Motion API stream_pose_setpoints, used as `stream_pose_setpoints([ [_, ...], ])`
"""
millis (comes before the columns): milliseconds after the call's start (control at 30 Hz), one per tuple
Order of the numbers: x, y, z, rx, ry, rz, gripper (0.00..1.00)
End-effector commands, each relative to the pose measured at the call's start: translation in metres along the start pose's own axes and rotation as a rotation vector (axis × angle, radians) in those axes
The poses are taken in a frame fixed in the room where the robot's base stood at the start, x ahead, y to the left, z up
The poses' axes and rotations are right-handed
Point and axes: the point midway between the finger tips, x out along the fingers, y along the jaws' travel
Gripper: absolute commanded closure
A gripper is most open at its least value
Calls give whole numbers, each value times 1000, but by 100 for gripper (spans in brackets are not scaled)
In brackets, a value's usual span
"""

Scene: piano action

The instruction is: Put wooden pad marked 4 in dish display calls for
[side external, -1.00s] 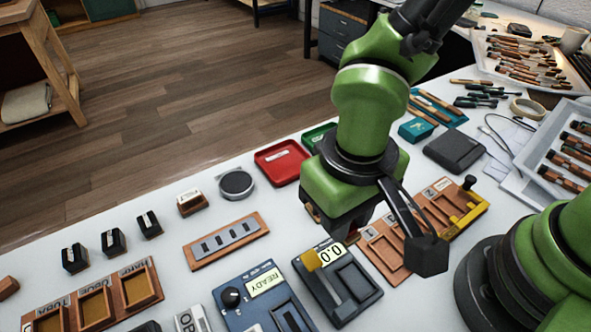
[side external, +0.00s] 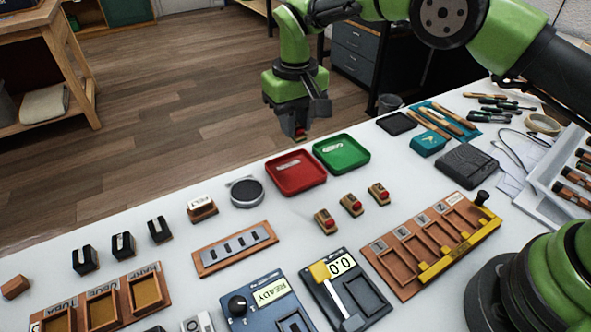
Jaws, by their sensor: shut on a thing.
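My gripper (side external: 299,132) is shut on a small wooden pad (side external: 300,137) with a red face, held in the air. In the picture it is just above the far rim of the red dish (side external: 296,188). The number on the held pad cannot be read. The green dish (side external: 341,153) is right of the red one; both carry a small pale label. Three similar wooden pads with red tops (side external: 326,221) lie in a row in front of the dishes. The gauge display (side external: 342,264) reads 0.0, with a yellow lever below it.
A blue box (side external: 265,300) shows READY. A round grey tin (side external: 246,192), a felt block (side external: 202,209) and a slotted board (side external: 234,248) are to the left. A teal box (side external: 428,144) is at the right.

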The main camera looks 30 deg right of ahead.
Motion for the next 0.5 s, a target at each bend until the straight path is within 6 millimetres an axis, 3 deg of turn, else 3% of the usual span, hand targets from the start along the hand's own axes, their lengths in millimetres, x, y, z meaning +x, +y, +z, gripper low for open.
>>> stream_pose_setpoints([
  [200, 42, 1, 0, 0, -4, 0, 100],
  [500, 79, 0, 0, 1, -2, -1, 100],
])
